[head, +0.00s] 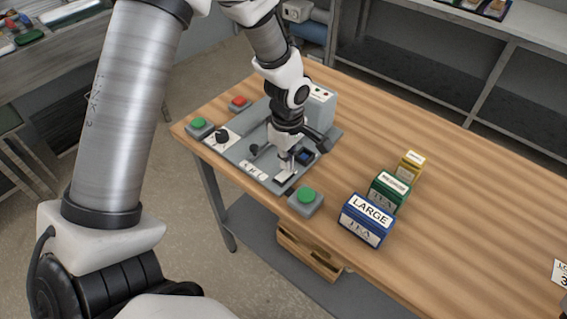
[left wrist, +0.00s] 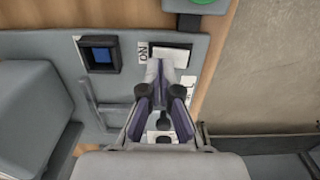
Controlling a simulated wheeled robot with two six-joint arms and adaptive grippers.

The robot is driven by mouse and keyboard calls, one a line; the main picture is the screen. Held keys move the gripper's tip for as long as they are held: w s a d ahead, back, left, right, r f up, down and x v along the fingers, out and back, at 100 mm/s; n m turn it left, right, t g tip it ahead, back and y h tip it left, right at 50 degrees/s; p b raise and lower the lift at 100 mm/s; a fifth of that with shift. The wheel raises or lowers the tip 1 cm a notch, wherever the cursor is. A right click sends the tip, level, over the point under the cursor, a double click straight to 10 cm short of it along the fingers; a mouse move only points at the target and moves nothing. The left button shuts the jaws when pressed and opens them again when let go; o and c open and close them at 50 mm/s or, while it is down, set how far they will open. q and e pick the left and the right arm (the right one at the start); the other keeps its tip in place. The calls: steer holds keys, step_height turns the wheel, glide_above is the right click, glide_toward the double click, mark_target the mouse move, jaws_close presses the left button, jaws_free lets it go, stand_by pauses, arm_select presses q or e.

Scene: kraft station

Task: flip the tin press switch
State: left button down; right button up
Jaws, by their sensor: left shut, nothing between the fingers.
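The tin press is a grey panel (head: 240,151) with a grey box (head: 321,103) behind it, on the wooden table. A white rocker switch in a dark frame sits near the panel's front edge (head: 286,178). In the left wrist view the white rocker (left wrist: 173,53) has an "ON" label (left wrist: 143,51) beside it. My left gripper (head: 285,168) points down over the panel, shut and empty. In the left wrist view its fingertips (left wrist: 160,64) lie at the rocker's near edge and cover part of it. I cannot tell whether they touch.
A blue square button (left wrist: 98,55) is left of the rocker. Green buttons (head: 306,196) (head: 199,124), a red button (head: 239,102) and a black knob (head: 222,135) surround the panel. Blue (head: 366,217), green (head: 389,190) and yellow (head: 410,165) tea tins stand right.

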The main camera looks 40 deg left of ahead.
mark_target(286, 173)
arm_select(q)
steer(key=shift+r+p, duration=1.75)
steer(key=shift+r, duration=0.85)
steer(key=shift+s, duration=0.1)
steer(key=shift+f, duration=0.1)
